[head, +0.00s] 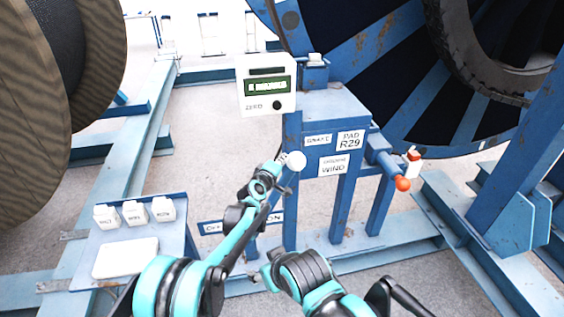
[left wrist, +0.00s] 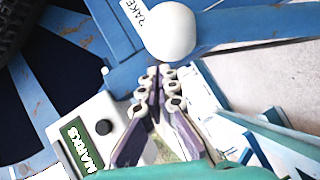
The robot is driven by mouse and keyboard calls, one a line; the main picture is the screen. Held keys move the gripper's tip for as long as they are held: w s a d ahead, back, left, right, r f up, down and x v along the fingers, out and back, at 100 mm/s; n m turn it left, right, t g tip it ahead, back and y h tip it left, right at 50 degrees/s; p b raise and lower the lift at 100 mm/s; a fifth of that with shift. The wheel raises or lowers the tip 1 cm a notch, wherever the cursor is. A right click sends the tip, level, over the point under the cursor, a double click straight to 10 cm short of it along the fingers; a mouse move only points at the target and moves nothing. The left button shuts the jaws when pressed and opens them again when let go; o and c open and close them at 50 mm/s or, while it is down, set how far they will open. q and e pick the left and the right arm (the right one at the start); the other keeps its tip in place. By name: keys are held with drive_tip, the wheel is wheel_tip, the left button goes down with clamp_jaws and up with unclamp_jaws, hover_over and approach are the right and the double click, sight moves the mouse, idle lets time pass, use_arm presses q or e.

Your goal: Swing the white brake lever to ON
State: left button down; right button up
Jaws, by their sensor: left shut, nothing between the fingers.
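The brake lever's white ball knob (head: 296,160) is in front of the blue post, beside the "BRAKE" label (head: 317,140). In the left wrist view the knob (left wrist: 168,32) is large, just beyond my fingertips. My left gripper (head: 284,158) is shut and empty, its tips (left wrist: 160,72) close to the knob; I cannot tell if they touch it.
A white meter box (head: 266,84) stands above the knob. An orange-red knob (head: 403,184) sticks out at right, near "WIND". A side panel (head: 180,238) with white blocks is at lower left. Large reels and blue frame beams surround the grey floor.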

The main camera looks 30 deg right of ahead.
use_arm(q)
drive_tip(key=w+r+p+v, duration=0.1)
drive_tip(key=v, duration=1)
drive_tip(key=shift+a+r, duration=0.45)
drive_tip(key=shift+a, duration=0.05)
drive_tip(key=shift+a, duration=0.15)
